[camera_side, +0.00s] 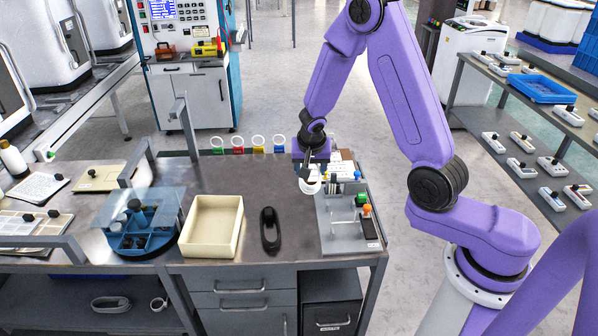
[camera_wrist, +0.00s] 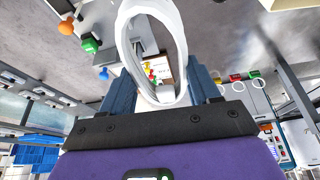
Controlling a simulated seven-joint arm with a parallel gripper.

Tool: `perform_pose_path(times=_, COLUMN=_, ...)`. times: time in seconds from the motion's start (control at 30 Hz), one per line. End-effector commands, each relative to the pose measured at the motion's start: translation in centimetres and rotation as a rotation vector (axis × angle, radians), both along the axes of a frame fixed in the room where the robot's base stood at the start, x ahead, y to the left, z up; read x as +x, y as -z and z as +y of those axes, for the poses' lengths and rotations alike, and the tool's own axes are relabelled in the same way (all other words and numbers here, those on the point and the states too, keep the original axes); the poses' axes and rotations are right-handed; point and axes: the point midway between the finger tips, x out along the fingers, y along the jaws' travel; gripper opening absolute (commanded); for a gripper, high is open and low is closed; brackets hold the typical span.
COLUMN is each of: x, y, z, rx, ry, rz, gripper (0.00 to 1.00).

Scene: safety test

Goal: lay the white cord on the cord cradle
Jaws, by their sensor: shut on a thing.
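My gripper (camera_side: 310,172) is over the right part of the steel bench, shut on the white cord (camera_side: 312,187). In the wrist view the white cord (camera_wrist: 181,45) is a tall closed loop standing up between my blue-grey fingers (camera_wrist: 162,92). A black, long, rounded piece (camera_side: 270,230) lies on the bench left of the grey board; it may be the cord cradle, but I cannot tell for sure. My gripper is above and behind it, to the right. The cord's lower part is small and partly hidden in the side view.
A cream tray (camera_side: 190,228) and a blue sorter under a clear cover (camera_side: 125,240) stand to the left. A grey board (camera_side: 345,238) with green and orange knobs is at the right edge. Several coloured clips with white rings (camera_side: 258,142) line the back edge.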

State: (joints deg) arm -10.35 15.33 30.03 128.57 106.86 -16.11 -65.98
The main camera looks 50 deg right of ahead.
Motion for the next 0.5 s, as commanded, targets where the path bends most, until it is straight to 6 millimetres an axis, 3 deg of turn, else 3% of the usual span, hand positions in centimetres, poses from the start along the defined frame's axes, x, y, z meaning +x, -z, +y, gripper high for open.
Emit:
perform_pose_path(times=0.03, x=-0.6, y=0.2, z=-1.1, rx=0.000, ry=0.001, rz=0.003, gripper=0.07)
perform_pose_path(times=0.2, x=-2.0, y=0.6, z=-3.1, rx=0.000, ry=-0.016, rz=0.002, gripper=0.07)
perform_pose_path(times=0.5, x=-4.3, y=1.3, z=-4.7, rx=0.000, ry=-0.033, rz=0.003, gripper=0.07)
